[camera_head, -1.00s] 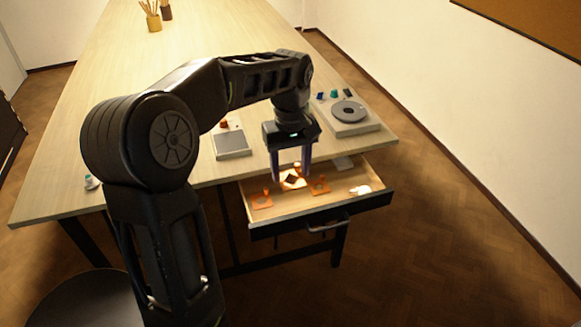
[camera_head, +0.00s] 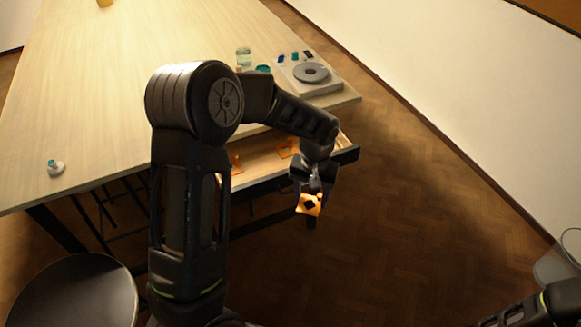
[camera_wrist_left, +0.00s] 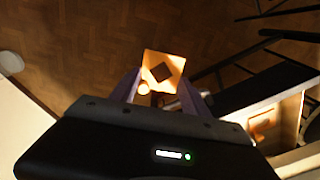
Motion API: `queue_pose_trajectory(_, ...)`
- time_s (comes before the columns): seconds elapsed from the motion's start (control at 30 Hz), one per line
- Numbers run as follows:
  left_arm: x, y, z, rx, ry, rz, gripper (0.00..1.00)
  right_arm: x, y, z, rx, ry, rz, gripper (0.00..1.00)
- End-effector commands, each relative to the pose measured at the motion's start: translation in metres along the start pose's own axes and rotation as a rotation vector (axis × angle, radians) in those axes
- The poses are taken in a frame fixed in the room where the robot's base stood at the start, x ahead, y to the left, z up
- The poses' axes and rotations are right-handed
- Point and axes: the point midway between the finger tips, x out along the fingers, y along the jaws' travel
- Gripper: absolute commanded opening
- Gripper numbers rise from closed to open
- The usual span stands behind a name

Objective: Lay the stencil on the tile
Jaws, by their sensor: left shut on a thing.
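A thin orange stencil (camera_head: 306,212) with a dark diamond-shaped opening is held by my left gripper (camera_head: 311,191), in front of the open drawer and over the floor. The left wrist view shows the stencil (camera_wrist_left: 173,60) by its small knob between the two fingers of the left gripper (camera_wrist_left: 158,86), which is shut on it. The tile cannot be made out now; my left arm hides part of the tabletop. A piece of my right arm shows at the bottom right; its gripper is out of the picture.
The drawer (camera_head: 262,161) stands open with other orange stencils (camera_head: 285,148) inside. A dark round stool (camera_head: 70,292) stands at lower left.

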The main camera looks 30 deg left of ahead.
Motion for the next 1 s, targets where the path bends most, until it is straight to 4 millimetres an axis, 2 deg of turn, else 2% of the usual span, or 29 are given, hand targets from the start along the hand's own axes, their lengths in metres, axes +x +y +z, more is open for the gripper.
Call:
queue_pose_trajectory(0.03, 0.013, 0.011, 0.006, 0.054, -0.006, 0.003, 0.16, 0.0, 0.0, 0.0, 0.0, 0.0, 0.0, 0.36)
queue_pose_trajectory(0.23, 0.053, 0.045, 0.026, 0.237, -0.008, 0.023, 0.16, 0.0, 0.0, 0.0, 0.0, 0.0, 0.0, 0.36)
queue_pose_trajectory(0.3, 0.072, 0.044, 0.025, 0.235, -0.004, 0.023, 0.16, 0.018, 0.006, -0.002, -0.002, 0.003, -0.002, 0.36)
queue_pose_trajectory(0.7, 0.144, 0.046, 0.025, 0.231, -0.003, 0.023, 0.16, 0.083, 0.025, -0.009, -0.013, 0.019, -0.02, 0.36)
queue_pose_trajectory(0.8, 0.152, 0.046, 0.024, 0.231, -0.003, 0.023, 0.16, 0.089, 0.026, -0.01, -0.015, 0.021, -0.022, 0.36)
queue_pose_trajectory(1.0, 0.151, 0.046, 0.024, 0.231, -0.003, 0.023, 0.16, 0.088, 0.026, -0.011, -0.016, 0.022, -0.023, 0.36)
